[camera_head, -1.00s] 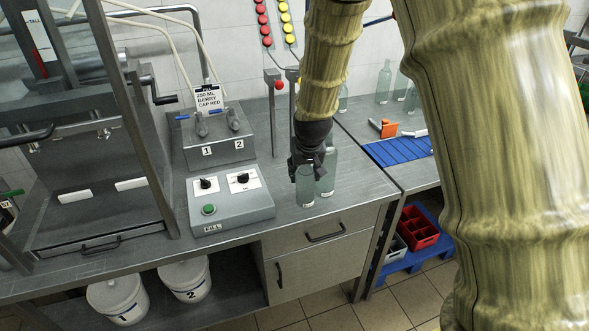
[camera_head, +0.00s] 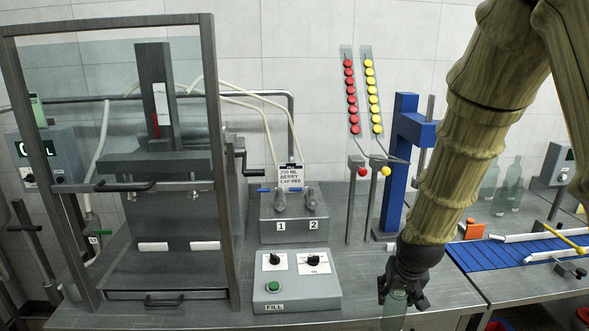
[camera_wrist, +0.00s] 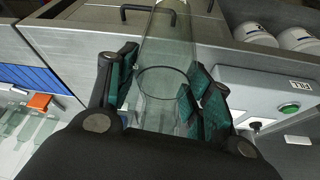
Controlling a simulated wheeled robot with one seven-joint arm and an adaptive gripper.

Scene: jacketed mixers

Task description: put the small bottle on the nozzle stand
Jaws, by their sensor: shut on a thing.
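My gripper (camera_head: 402,288) is shut on a clear, greenish glass bottle (camera_head: 395,311), whose lower part hangs below the fingers near the bench's front edge. In the wrist view, the dark-green finger pads of my gripper (camera_wrist: 160,95) sit on either side of the glass bottle (camera_wrist: 168,48). The gripper hides part of it. The nozzle stand (camera_head: 270,232) is a grey block left of and behind my gripper, with positions marked 1 and 2, a nozzle above each, and a card reading 250 ml berry, cap red. The bottle is apart from it.
The fill box (camera_head: 312,291) with knobs and a green button stands in front of the nozzle stand. A framed machine (camera_head: 213,130) is at left. Blue post (camera_head: 396,175), blue conveyor (camera_head: 500,252) and several bottles (camera_head: 513,180) are at right. Bare bench lies between fill box and gripper.

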